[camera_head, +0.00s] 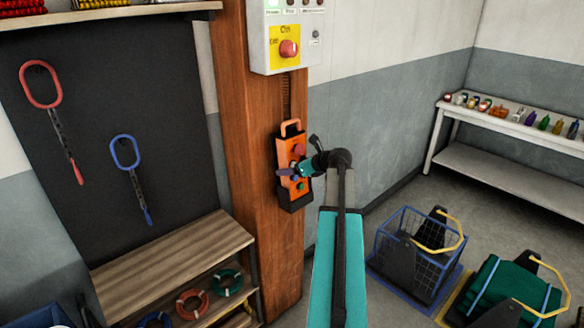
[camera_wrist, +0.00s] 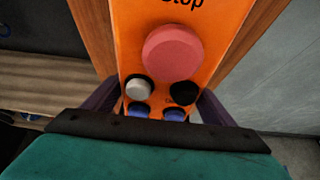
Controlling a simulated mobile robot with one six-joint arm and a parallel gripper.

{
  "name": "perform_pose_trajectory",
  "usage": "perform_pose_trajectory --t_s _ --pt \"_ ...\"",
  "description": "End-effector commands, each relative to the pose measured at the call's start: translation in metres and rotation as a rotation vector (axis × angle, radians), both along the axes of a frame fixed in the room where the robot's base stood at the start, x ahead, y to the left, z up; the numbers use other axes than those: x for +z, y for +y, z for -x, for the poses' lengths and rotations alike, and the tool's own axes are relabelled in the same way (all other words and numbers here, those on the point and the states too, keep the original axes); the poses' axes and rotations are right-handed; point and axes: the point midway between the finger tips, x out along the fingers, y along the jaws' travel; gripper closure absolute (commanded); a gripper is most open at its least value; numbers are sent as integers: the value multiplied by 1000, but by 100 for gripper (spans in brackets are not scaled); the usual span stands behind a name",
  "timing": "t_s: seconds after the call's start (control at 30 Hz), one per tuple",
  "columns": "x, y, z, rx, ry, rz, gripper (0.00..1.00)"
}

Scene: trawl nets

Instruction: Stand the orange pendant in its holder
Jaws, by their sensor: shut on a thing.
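The orange pendant (camera_head: 284,148) is upright in front of the wooden post, under the control box, with a loop handle on top. My gripper (camera_head: 290,172) is shut on its body, with fingers on both sides. In the wrist view the pendant (camera_wrist: 128,48) fills the middle, showing a large red stop button and white, black and blue buttons; my gripper (camera_wrist: 157,108) spans its width. A dark part (camera_head: 294,203) around the pendant's lower end may be its holder. I cannot tell whether the pendant is seated in it or only in front of it.
The wooden post (camera_head: 262,225) carries a grey control box (camera_head: 262,52) above. A slatted bench (camera_head: 170,262) stands left, below a dark board with hanging links. A blue wire basket (camera_head: 395,268) and a green net bundle (camera_head: 505,290) stand on the floor at right.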

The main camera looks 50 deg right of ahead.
Motion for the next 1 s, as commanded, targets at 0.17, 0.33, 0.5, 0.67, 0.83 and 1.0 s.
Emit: perform_pose_trajectory --t_s 0.17,0.33,0.5,0.67,0.83,1.0 --pt "-4 2 -4 5 3 0 68" --pt "-4 2 -4 5 3 1 68" --pt "-5 3 -4 8 4 0 0" --pt "-5 5 -4 11 5 -3 0" --pt "-5 6 -4 12 5 -4 0" --pt "-6 6 -2 12 8 -3 0"
